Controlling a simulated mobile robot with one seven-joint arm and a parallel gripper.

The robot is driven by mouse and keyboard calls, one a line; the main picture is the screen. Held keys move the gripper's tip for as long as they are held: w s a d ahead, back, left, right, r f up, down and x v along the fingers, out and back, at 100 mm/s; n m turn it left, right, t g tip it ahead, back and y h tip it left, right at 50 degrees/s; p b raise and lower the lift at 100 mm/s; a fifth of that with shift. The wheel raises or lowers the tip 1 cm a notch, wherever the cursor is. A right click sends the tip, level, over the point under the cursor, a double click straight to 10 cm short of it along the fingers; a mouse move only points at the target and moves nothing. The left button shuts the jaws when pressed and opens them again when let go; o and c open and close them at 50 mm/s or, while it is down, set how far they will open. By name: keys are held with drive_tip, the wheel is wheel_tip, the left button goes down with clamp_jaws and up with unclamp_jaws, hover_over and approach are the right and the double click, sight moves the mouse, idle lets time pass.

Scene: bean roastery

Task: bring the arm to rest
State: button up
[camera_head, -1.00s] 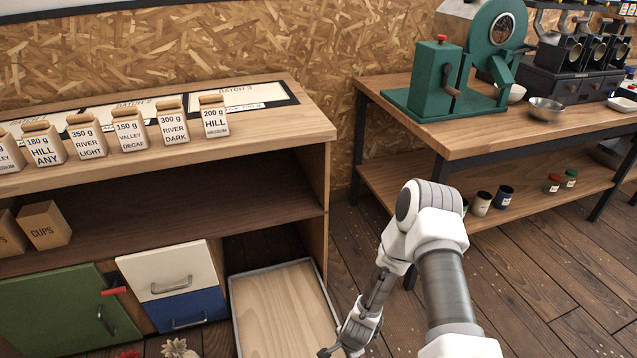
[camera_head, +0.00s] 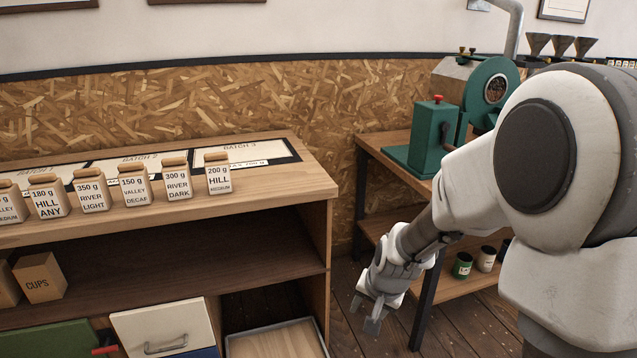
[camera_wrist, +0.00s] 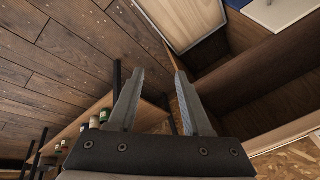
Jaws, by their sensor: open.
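My gripper (camera_head: 368,317) hangs at the lower end of my arm, just right of the wooden counter (camera_head: 318,215) and in front of the roaster bench. Its fingers point down toward the floor. In the wrist view my gripper (camera_wrist: 160,85) shows two grey fingers spread apart with nothing between them. My arm is folded, with a large white joint close to the camera at the right, hiding much of the bench.
A green machine (camera_head: 432,139) stands on the bench (camera_head: 385,150). Dark floor (camera_head: 350,275) shows between counter and bench.

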drive_tip(key=s+d+r+n+t+h, duration=0.1)
drive_tip(key=s+d+r+n, duration=0.15)
drive_tip(key=s+r, duration=0.7)
drive_tip(key=s+d+r+n+t, duration=0.1)
drive_tip(key=s+d+r+n, duration=0.15)
drive_tip(key=s+r, duration=0.75)
wheel_tip(320, 180, up, 19)
drive_tip(key=s+p, duration=0.1)
drive_tip(key=p, duration=1.8)
drive_tip(key=shift+s+a+g+p, duration=0.25)
drive_tip(key=shift+a+g+p, duration=0.05)
drive_tip(key=shift+a+p, duration=0.15)
drive_tip(key=shift+f, duration=0.15)
